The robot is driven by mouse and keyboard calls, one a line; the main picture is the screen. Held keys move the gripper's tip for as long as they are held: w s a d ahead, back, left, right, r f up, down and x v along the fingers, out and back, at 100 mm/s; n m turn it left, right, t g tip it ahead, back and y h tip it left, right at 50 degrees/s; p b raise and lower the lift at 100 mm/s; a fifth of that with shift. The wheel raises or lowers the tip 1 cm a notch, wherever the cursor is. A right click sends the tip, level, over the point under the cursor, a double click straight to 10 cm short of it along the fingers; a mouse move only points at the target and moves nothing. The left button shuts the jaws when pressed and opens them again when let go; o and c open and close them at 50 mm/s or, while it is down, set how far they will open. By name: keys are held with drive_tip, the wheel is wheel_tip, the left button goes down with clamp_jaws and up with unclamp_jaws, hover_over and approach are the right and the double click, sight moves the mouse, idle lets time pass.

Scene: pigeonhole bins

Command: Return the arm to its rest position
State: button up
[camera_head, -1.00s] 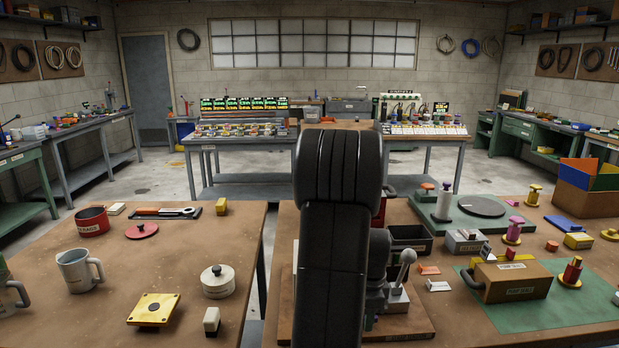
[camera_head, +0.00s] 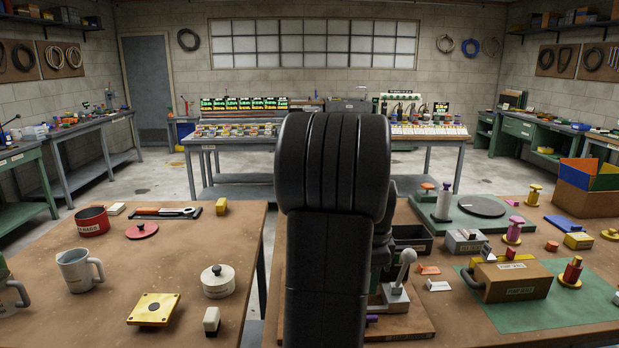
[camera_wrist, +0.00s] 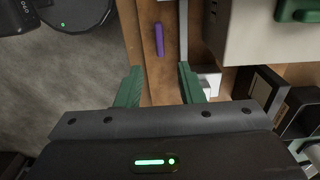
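My arm stands upright in the middle of the head view, and its dark links hide part of the right-hand bench. In the wrist view my gripper (camera_wrist: 160,86) has its two green fingers spread wide apart with nothing between them. It is open and hangs above the bench edge. A purple bar (camera_wrist: 159,40) lies on the brown wooden board ahead of the fingers. The gripper itself does not show in the head view, where my own arm covers that area.
A lever box (camera_head: 396,298) and a dark bin (camera_head: 412,238) stand right of my arm. A brown case (camera_head: 515,281) lies on a green mat (camera_head: 560,320). The left bench (camera_head: 100,250) holds a red pot (camera_head: 91,221) and mugs. A floor gap separates the benches.

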wheel_tip(320, 180, down, 12)
drive_tip(key=shift+r, duration=0.15)
drive_tip(key=n, duration=0.4)
drive_tip(key=shift+p, duration=0.3)
drive_tip(key=n, duration=0.5)
drive_tip(key=shift+p, duration=0.3)
